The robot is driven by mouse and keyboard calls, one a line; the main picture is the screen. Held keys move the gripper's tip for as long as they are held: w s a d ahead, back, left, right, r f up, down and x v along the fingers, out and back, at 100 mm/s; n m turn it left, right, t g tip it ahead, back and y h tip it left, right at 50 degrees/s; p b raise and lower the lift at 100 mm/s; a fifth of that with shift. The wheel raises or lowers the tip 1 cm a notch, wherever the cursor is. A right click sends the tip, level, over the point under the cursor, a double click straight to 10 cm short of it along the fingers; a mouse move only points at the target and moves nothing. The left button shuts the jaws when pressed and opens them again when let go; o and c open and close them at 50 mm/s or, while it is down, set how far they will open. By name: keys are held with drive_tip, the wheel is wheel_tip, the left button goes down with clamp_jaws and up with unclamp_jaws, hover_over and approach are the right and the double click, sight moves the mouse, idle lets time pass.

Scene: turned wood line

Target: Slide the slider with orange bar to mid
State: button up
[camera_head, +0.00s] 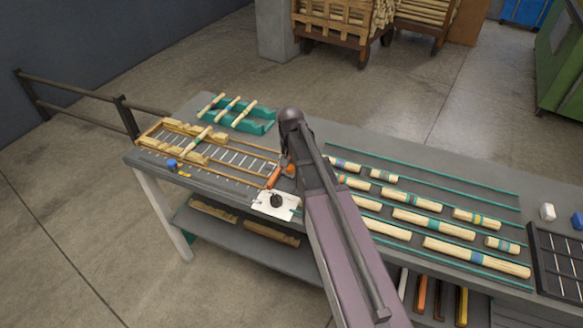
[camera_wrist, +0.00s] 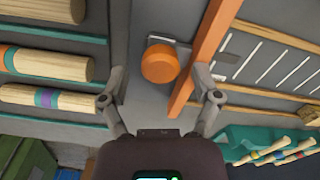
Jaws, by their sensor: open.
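The slider's orange bar (camera_head: 273,177) lies across the right end of a wooden-railed track (camera_head: 222,157) with white tick lines. In the wrist view the orange bar (camera_wrist: 207,52) runs up and down on the right, with a round orange knob (camera_wrist: 160,64) beside it. My gripper (camera_wrist: 160,82) is open, its fingers spread on either side of the knob. The right fingertip overlaps the bar in view; I cannot tell whether they touch. In the head view my arm partly hides the knob and hides most of the gripper.
Wooden blocks and a turned piece sit at the track's left half. A blue knob (camera_head: 172,163) stands at its front edge. A white plate with a black knob (camera_head: 276,201) is near the bar. A teal rack (camera_head: 262,126) stands behind, and turned rods (camera_head: 417,222) lie right.

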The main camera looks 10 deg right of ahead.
idle(0.3)
clamp_jaws()
drive_tip(key=shift+w, duration=0.1)
